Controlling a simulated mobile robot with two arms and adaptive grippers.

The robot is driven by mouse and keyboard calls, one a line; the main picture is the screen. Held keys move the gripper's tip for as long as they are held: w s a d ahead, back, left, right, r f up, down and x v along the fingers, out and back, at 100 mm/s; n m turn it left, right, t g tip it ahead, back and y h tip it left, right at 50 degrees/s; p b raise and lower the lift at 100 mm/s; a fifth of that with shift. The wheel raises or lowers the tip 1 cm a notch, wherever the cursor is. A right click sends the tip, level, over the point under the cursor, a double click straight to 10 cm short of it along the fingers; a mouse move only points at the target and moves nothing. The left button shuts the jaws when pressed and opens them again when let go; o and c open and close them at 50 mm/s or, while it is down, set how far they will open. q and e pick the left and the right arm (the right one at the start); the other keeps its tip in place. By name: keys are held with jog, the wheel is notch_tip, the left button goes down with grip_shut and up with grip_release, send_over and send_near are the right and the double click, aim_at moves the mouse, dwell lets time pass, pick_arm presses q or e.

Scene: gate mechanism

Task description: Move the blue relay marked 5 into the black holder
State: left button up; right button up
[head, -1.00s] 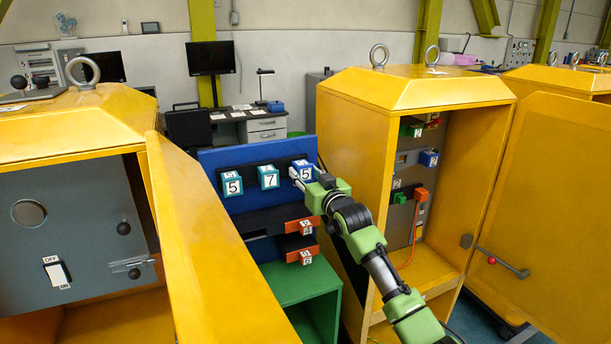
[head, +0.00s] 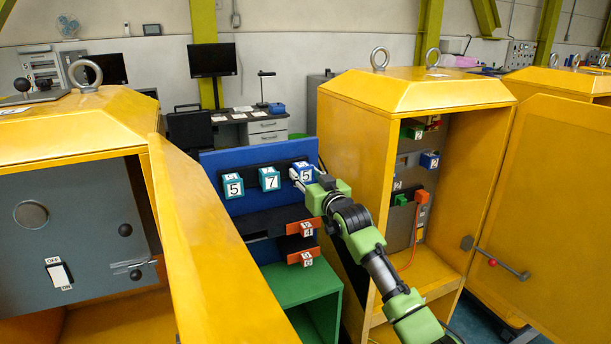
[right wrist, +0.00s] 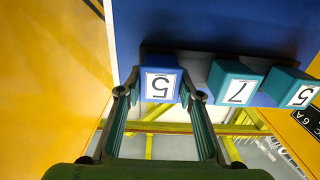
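The blue relay marked 5 (head: 305,174) sits at the right end of a black rail (head: 245,171) on a blue panel. My right gripper (head: 298,177) is at this relay. In the right wrist view the relay (right wrist: 160,84) is between the two fingertips of my right gripper (right wrist: 160,94), with a small gap on each side, so the gripper looks open. The relay is still in the row. Several dark parts show inside the right yellow cabinet (head: 408,93); I cannot tell which is the black holder. My left gripper is not in view.
Teal relays marked 7 (head: 269,178) and 5 (head: 232,186) stand left of the blue one. Orange relays (head: 300,228) are below, above a green stand (head: 300,286). The right cabinet's open door (head: 555,190) and the left cabinet's yellow door (head: 215,240) flank the area.

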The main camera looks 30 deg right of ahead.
jog(key=o, duration=0.6)
jog(key=shift+w, duration=0.1)
jog(key=shift+f, duration=0.1)
